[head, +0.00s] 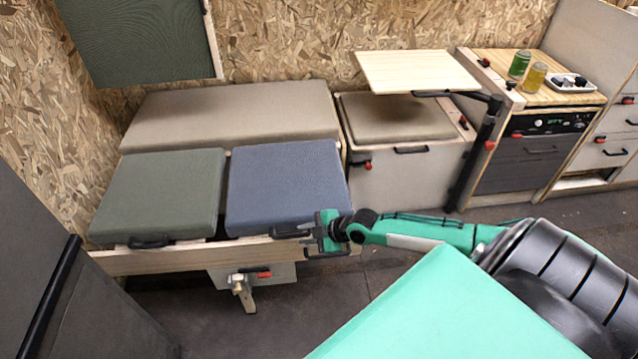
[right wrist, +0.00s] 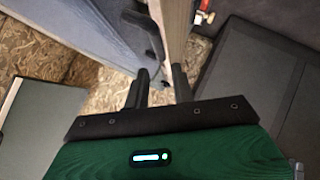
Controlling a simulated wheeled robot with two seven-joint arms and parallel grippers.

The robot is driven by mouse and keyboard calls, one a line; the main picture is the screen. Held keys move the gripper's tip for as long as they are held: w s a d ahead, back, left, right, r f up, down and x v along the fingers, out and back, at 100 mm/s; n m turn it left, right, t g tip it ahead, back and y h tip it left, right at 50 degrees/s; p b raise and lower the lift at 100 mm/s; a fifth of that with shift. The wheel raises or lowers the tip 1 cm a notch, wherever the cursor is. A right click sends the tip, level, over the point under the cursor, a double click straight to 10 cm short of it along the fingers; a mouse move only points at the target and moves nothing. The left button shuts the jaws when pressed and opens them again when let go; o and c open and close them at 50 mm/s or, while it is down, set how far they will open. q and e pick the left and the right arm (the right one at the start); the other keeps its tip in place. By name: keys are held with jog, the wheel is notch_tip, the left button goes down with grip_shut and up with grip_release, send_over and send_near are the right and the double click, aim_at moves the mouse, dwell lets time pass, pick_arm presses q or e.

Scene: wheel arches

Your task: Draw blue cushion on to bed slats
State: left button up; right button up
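The blue cushion (head: 285,185) lies flat beside the green cushion (head: 160,190), behind a pale wooden front rail (head: 180,261). It also fills the upper left of the right wrist view (right wrist: 75,35). My right gripper (head: 290,231) is at the cushion's front edge, near the right part of the rail. In the right wrist view its two fingers are apart, and a black handle (right wrist: 150,38) on the cushion's edge lies just beyond the fingertips. I cannot tell whether they touch it. No bed slats show clearly. My left gripper is not in view.
A long beige cushion (head: 235,110) lies behind the two cushions. A beige-topped box (head: 410,175) under a swivel table top (head: 415,70) stands to the right. A grey panel with a black bar (head: 52,290) is at the left. The dark floor in front is clear.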

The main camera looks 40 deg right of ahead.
aim_at(288, 236)
jog(key=x, duration=0.6)
jog(key=shift+b, duration=0.4)
jog(key=shift+w+a+f, duration=0.3)
jog(key=shift+w+f, duration=0.15)
jog(key=shift+w, duration=0.05)
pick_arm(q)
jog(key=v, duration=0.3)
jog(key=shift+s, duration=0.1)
pick_arm(e)
grip_shut()
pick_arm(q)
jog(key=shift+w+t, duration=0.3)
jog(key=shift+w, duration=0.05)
pick_arm(e)
jog(key=shift+o, duration=1.6)
grip_release()
